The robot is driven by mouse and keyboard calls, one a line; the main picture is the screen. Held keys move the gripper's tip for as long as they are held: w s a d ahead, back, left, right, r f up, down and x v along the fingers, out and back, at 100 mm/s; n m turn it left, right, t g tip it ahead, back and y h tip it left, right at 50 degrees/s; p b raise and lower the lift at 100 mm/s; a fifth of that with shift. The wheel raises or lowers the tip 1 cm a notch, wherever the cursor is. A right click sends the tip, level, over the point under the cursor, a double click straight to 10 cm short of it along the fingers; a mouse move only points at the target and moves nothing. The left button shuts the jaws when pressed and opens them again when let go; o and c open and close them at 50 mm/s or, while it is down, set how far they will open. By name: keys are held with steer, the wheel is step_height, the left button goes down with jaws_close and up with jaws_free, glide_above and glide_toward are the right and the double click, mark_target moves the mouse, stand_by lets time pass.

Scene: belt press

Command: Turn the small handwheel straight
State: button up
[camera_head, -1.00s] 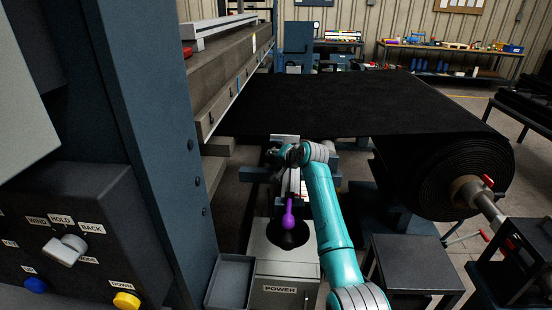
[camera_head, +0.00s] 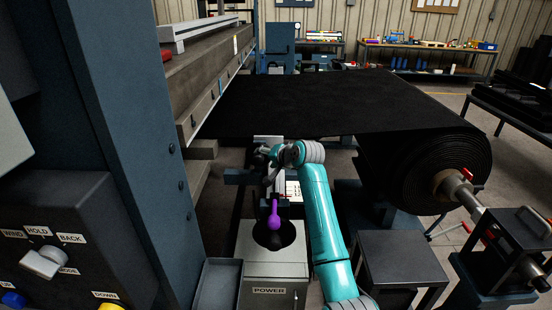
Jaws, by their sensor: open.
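I cannot make out a small handwheel clearly in this view. A pale selector knob (camera_head: 45,262) sits on the dark control box at the left, under labels reading WIND, HOLD and BACK. My gripper (camera_head: 264,162) is small and dark at the end of my teal arm, near the front edge of the black belt. It is open, with nothing seen in it. My gripper is far to the right of the knob. Its fingers are hard to tell from the dark parts behind them.
A grey box marked POWER (camera_head: 268,282) stands below my gripper, with a purple round-ended piece (camera_head: 275,220) over its dark opening. A grey tray (camera_head: 217,283) is beside it. A blue post (camera_head: 150,150) rises at left. A black roll (camera_head: 425,175) and dark table (camera_head: 402,258) are at right.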

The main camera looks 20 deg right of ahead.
steer(key=v, duration=0.6)
steer(key=shift+s+d+r, duration=0.1)
steer(key=shift+s, duration=0.2)
